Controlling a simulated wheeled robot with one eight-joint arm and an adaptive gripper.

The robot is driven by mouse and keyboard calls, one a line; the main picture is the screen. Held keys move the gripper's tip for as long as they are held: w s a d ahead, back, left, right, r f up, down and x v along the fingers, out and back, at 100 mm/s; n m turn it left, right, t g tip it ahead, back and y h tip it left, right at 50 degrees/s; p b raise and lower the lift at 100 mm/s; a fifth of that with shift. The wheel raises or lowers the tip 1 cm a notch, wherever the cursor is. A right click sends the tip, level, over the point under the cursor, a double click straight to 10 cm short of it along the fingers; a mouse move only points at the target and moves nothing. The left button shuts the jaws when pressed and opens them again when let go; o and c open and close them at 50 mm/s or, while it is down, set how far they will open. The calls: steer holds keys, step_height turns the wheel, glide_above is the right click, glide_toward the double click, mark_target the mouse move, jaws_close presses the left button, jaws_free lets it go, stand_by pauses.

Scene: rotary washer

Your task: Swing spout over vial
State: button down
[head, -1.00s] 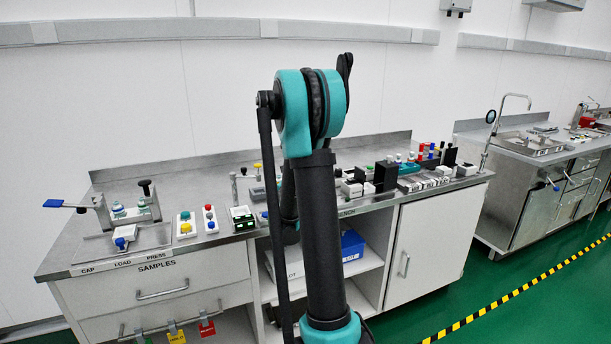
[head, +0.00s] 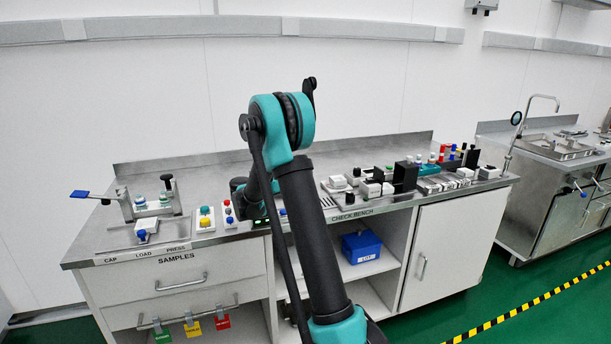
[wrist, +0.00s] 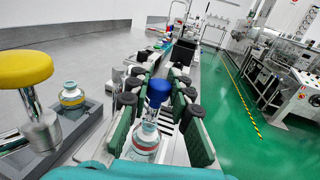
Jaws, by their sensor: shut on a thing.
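A knob with a blue top (wrist: 158,88) on a pale metal stem stands between the green-padded fingers of my gripper (wrist: 158,98) in the wrist view. My gripper is shut on this knob. A clear vial (wrist: 145,138) with an orange-red ring at its neck shows just below and in front of the stem; I cannot tell whether they touch. A yellow knob (wrist: 22,70) on a metal post is at the left. I cannot make out a spout clearly. My arm hides the gripper's work in the head view.
The steel bench (head: 108,232) carries a press with a blue handle (head: 88,194) at the left and a button box (head: 205,219). Black blocks (head: 405,176) and small parts stand to the right. Bare bench top lies left of my gripper (wrist: 125,50).

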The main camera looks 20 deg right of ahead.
steer(key=shift+a, duration=0.1)
stand_by(0.4)
steer(key=c, duration=1.3)
jaws_free()
steer(key=shift+c, duration=0.2)
steer(key=v, duration=1.2)
steer(key=shift+w, duration=0.15)
